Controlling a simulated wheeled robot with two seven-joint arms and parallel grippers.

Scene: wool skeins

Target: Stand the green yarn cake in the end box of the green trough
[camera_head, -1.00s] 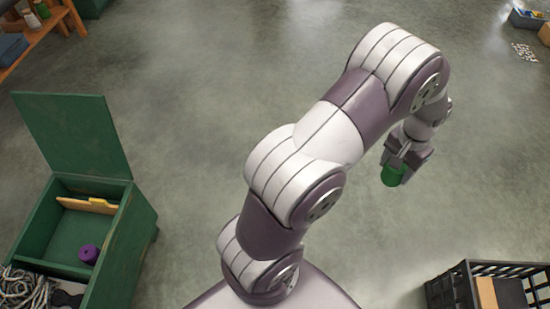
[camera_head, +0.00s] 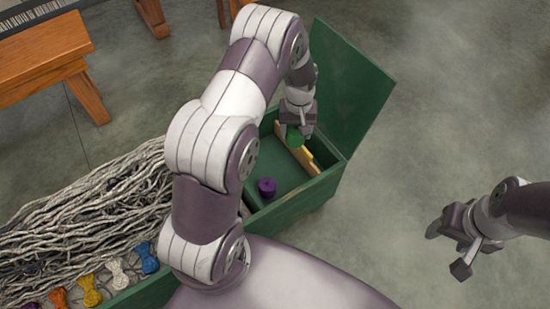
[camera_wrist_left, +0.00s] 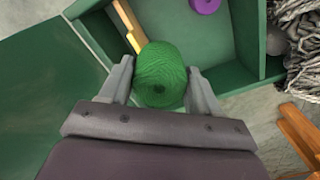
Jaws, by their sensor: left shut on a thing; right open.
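The green yarn cake (camera_head: 295,136) is between the fingers of my left gripper (camera_head: 297,128), which is shut on it. It also shows in the left wrist view (camera_wrist_left: 160,74), with a gripper finger on each side. The gripper holds it over the far part of the end box (camera_head: 283,177) of the green trough (camera_head: 318,188). I cannot tell whether the cake touches the box. A purple yarn cake (camera_head: 267,187) stands in the same box, also seen in the left wrist view (camera_wrist_left: 204,5). My right gripper (camera_head: 457,257) is open and empty over the floor at the right.
The green lid (camera_head: 350,90) stands open behind the end box. A yellow-tan strip (camera_head: 304,155) lies along the box's right side, close to the held cake. Grey skeins (camera_head: 80,215) fill the trough's left part. A wooden bench (camera_head: 45,60) is at upper left.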

